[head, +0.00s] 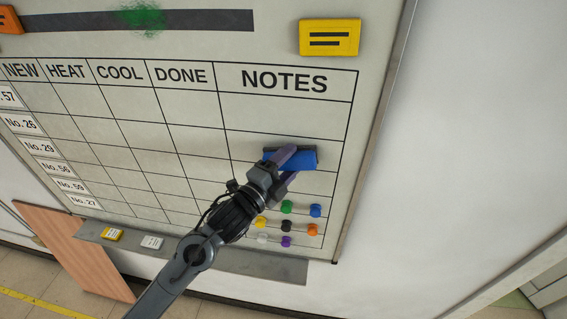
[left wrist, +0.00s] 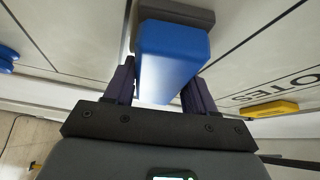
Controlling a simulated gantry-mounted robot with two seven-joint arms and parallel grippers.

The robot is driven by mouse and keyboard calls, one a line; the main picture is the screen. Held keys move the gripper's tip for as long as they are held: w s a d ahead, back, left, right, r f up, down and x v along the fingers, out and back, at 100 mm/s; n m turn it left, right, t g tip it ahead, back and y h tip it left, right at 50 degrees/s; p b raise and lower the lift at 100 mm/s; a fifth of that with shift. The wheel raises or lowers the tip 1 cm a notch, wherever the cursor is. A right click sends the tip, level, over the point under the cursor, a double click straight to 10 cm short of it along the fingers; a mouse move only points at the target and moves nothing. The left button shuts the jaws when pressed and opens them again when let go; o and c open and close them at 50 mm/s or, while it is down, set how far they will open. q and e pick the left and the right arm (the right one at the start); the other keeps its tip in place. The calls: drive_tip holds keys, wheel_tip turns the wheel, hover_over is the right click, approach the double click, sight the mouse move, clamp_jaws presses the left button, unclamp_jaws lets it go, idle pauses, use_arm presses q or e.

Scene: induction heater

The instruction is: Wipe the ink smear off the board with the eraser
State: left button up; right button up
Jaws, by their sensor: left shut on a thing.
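My left gripper (head: 287,163) is shut on the blue eraser (head: 303,160) in front of the lower NOTES column of the board. In the left wrist view the eraser (left wrist: 172,55) sits between the two dark fingers, with its grey pad turned toward the board. Whether the pad touches the board I cannot tell. The whiteboard (head: 190,110) carries a printed table. A green ink smear (head: 143,17) lies across the dark band at the top of the board, up and left of the eraser. My right gripper is not in view.
Several coloured magnets (head: 287,207) are on the board just below the gripper. A yellow label (head: 330,37) is at the upper right. Bare wall is to the right.

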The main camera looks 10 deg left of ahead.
sight(315, 168)
use_arm(q)
drive_tip(key=shift+d+b, duration=0.45)
drive_tip(key=shift+d, duration=2.6)
drive_tip(key=shift+w, duration=0.1)
drive_tip(key=shift+s+d+r, duration=0.1)
drive_tip(key=shift+s, duration=0.5)
drive_tip(key=s, duration=0.4)
drive_tip(key=shift+s, duration=0.35)
drive_tip(key=shift+s, duration=0.1)
